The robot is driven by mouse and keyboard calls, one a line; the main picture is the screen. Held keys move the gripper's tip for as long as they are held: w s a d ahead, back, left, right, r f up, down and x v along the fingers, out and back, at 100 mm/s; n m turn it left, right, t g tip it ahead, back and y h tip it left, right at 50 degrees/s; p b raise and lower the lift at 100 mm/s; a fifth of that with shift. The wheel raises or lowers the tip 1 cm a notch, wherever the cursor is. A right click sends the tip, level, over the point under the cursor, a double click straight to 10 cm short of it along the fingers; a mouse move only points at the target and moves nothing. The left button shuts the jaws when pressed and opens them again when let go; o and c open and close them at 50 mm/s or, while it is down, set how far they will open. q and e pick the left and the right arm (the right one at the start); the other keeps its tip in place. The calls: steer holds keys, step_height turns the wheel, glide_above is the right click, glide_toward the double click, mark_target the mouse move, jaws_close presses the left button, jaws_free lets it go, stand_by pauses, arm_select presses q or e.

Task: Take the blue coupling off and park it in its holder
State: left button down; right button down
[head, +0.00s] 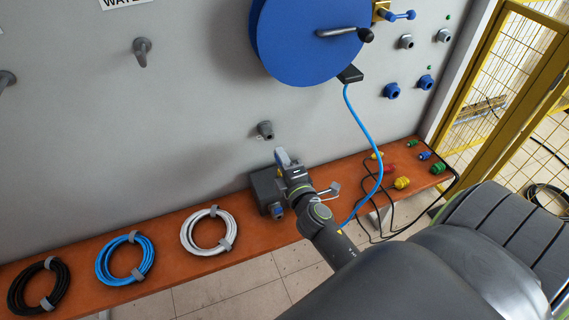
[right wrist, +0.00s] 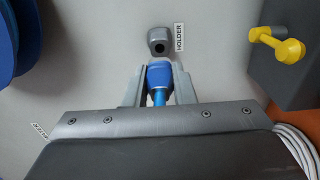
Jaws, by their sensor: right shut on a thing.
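In the right wrist view the blue coupling (right wrist: 160,75) sits between the two fingers of my right gripper (right wrist: 157,82), with its blue hose running back toward the wrist. The gripper is shut on it. Just ahead of it is the grey holder (right wrist: 160,41) on the wall, with a dark round opening. A small gap shows between coupling and holder. In the head view my right gripper (head: 286,159) is just below and right of the holder (head: 265,130). The coupling is mostly hidden there by the gripper. My left gripper is not in view.
A grey box (head: 264,186) stands on the orange bench (head: 165,223) close to my right gripper. A blue hose (head: 366,134) hangs from the blue reel (head: 305,45). Coiled cables lie on the bench at left, and several small plugs at right. A yellow mesh fence (head: 500,75) is at right.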

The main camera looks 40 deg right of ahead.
steer(key=shift+x, duration=2.4)
steer(key=shift+w+d+b, duration=0.15)
steer(key=shift+w+b, duration=0.15)
steer(key=shift+w, duration=0.35)
steer(key=c, duration=1.1)
jaws_free()
steer(key=shift+c, duration=0.2)
steer(key=shift+s, duration=0.1)
steer(key=b+v, duration=0.1)
steer(key=v, duration=1.6)
steer(key=shift+b, duration=0.3)
steer(key=shift+s, duration=0.1)
